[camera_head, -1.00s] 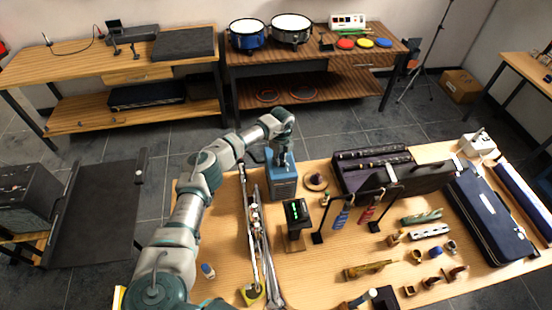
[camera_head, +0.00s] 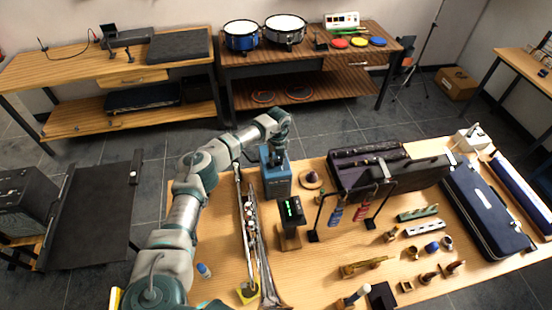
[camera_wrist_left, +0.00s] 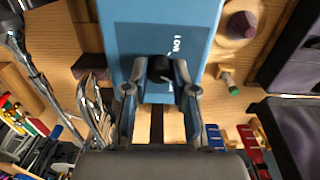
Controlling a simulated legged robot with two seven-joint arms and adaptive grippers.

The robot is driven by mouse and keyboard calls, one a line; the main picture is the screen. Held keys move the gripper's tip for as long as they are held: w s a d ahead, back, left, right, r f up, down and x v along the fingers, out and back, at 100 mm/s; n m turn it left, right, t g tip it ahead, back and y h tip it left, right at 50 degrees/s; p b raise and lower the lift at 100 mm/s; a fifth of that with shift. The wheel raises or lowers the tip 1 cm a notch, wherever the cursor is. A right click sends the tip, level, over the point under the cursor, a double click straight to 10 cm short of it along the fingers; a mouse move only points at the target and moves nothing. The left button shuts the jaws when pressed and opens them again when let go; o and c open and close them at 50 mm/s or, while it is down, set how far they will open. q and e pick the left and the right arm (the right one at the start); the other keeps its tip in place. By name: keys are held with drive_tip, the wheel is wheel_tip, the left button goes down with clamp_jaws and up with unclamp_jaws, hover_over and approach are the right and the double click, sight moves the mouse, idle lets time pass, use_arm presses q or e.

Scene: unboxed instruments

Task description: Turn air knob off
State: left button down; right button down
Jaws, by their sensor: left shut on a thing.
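A blue box (camera_head: 276,182) with a vented front stands upright at the back left of the near wooden table. In the left wrist view the blue box (camera_wrist_left: 165,32) fills the top middle, with a small white label reading partly "LOW". A black knob (camera_wrist_left: 160,68) sticks out from it. The knob's pointer is hidden. My right gripper is in neither view.
A small display on a stand (camera_head: 291,212), a round wooden piece (camera_head: 311,178) and a dark open case (camera_head: 350,180) stand close by. Several small parts lie at the right front.

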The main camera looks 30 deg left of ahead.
sight(278, 160)
use_arm(q)
drive_tip(key=shift+w+r, duration=0.15)
drive_tip(key=c, duration=0.9)
unclamp_jaws()
drive_tip(key=shift+c, duration=0.2)
drive_tip(key=shift+r, duration=0.1)
wheel_tip(278, 160, up, 12)
drive_tip(key=shift+w+f, duration=0.1)
drive_tip(key=shift+f, duration=0.1)
